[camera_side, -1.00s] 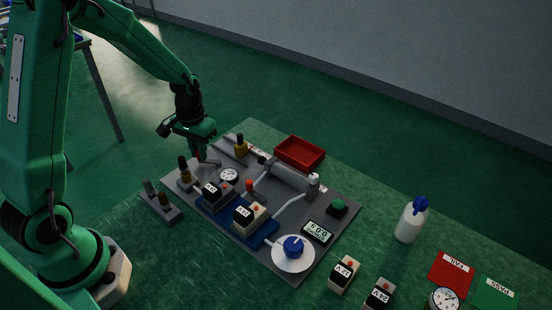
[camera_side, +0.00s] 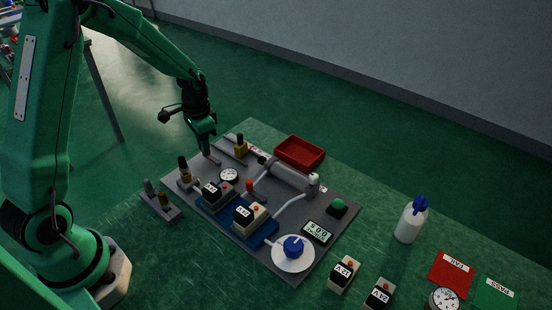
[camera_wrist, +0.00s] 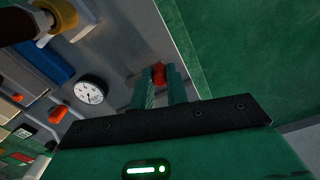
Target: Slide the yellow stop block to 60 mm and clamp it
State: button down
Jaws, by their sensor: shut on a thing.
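The yellow stop block (camera_side: 240,146) stands at the far end of the press plate, beside a grey rail, with a dark knob or screw on top. My gripper (camera_side: 205,151) is a short way to its left, low over the plate, apart from the block. In the wrist view my gripper (camera_wrist: 160,78) is shut on a red knob (camera_wrist: 159,73), which sits between the fingertips. The knob is hidden in the side view. A grey lever shows under my gripper there. The block's scale reading is too small to tell.
A dial gauge (camera_side: 229,175) is close by on the plate and also shows in the wrist view (camera_wrist: 89,91). A brown-handled post (camera_side: 184,169) stands left. A red tray (camera_side: 300,152) lies beyond the cylinder. A white bottle (camera_side: 411,220) stands far right.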

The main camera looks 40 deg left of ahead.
jog(key=c, duration=1.4)
grip_release()
jog(key=shift+r, duration=0.1)
notch_tip(320, 180, up, 7)
jog(key=shift+r, duration=0.35)
